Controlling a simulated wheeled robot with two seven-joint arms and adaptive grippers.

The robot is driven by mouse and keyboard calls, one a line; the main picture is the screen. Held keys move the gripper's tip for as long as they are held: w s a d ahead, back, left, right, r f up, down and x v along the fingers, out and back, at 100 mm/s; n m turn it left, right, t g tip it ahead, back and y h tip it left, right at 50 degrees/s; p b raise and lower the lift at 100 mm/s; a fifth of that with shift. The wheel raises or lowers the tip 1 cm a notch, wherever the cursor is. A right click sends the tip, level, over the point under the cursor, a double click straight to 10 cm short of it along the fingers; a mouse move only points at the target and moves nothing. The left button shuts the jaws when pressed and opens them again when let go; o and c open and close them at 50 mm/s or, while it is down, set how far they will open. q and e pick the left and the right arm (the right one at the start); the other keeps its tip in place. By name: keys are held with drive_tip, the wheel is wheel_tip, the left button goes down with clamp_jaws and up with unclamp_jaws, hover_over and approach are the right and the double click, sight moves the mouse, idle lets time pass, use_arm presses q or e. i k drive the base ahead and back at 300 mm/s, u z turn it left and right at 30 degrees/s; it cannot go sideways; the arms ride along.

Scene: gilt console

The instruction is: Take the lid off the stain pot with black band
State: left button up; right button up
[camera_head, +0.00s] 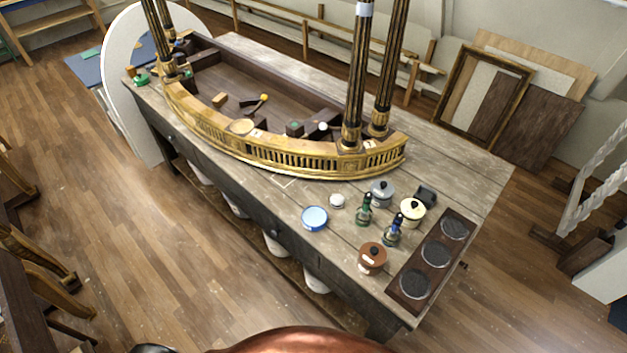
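Three lidded pots stand on the right part of the wooden workbench (320,240). One is a brown pot (372,261) near the front edge, one is a cream pot (411,215) with a dark knob, and one is a grey-blue pot (381,196) with a dark knob, farther back. All three lids appear to be on. The pots are too small here to tell which has the black band. Neither of my grippers is in view.
A green bottle (365,211) and a blue bottle (393,234) stand among the pots. A dark board (400,292) with three round discs lies at the right end. The gilt console (270,158) fills the bench's far side.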

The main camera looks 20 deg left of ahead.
sight(382, 189)
drive_tip(key=u, duration=0.95)
drive_tip(key=i, duration=0.4)
